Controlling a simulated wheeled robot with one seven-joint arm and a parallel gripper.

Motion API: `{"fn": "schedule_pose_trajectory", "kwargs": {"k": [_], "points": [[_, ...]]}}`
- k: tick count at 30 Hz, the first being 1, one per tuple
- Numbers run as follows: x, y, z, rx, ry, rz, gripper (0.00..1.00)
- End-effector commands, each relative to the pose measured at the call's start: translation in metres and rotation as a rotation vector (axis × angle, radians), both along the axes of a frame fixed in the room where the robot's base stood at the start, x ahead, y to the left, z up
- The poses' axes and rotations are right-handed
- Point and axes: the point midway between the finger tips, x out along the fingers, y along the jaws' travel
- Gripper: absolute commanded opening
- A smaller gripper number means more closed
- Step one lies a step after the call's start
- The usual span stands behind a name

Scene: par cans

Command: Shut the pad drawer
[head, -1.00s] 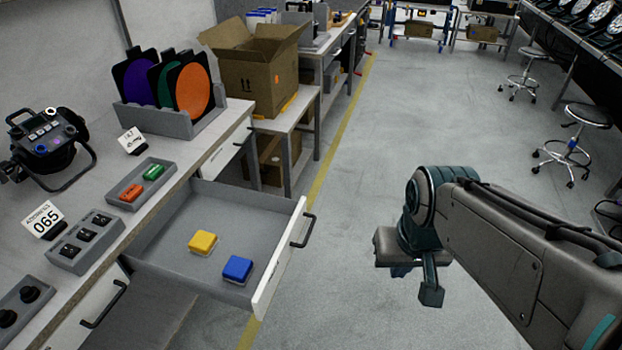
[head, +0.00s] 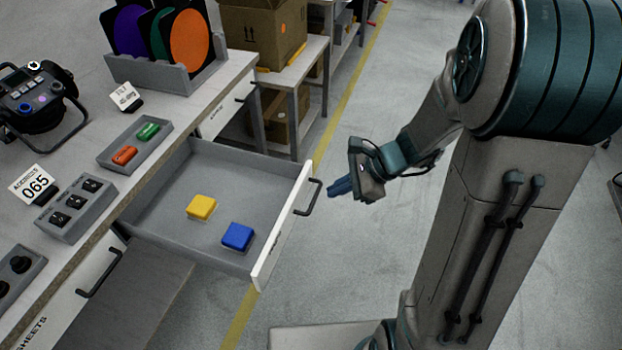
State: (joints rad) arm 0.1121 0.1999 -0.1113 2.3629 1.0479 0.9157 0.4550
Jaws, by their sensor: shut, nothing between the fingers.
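The pad drawer (head: 175,243) stands pulled out from the bench, with a white front (head: 281,229) and a dark bar handle (head: 311,197). Inside it lie a yellow pad (head: 201,207) and a blue pad (head: 237,236), apart from each other. My gripper (head: 333,189) is shut and empty. It is just to the right of the handle in the picture, on the outer side of the drawer front, and points toward it. A small gap shows between the fingertips and the handle.
On the bench (head: 130,197) are a tray with orange and green pieces (head: 135,146), a switch box (head: 75,212), a stage light (head: 36,98) and a rack of colour discs (head: 150,75). A cardboard box (head: 262,35) stands behind. The floor right of the drawer holds my arm.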

Motion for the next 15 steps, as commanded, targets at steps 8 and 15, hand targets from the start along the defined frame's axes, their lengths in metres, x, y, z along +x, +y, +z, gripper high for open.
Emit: {"fn": "schedule_pose_trajectory", "kwargs": {"k": [8, 15], "points": [[0.04, -0.014, -0.039, 0.149, 0.164, -0.348, 0.0], [0.05, -0.003, -0.057, 0.166, 0.182, -0.386, 0.0]]}}
